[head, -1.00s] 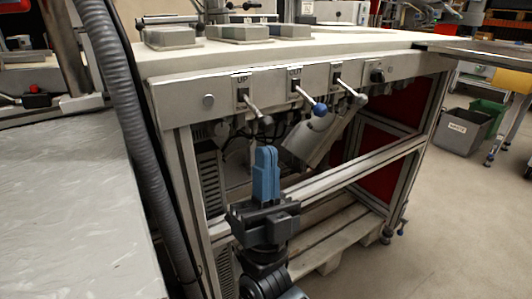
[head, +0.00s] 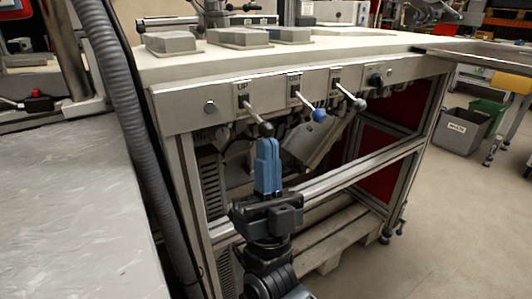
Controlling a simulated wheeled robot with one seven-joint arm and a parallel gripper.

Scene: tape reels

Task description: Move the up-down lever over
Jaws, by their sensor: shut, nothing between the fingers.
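The up-down lever (head: 255,114) is the leftmost of three levers on the grey front panel, under a label reading UP. It sticks out of its slot and slants down to the right, ending in a dark round knob (head: 266,129). My gripper (head: 267,146) points upward with its blue fingers shut together and empty. The fingertips are right below the knob in the picture; I cannot tell whether they touch it.
A dark rotary knob (head: 376,80) is further right. A frame rail (head: 350,168) runs below. A grey corrugated hose (head: 125,120) hangs at left.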

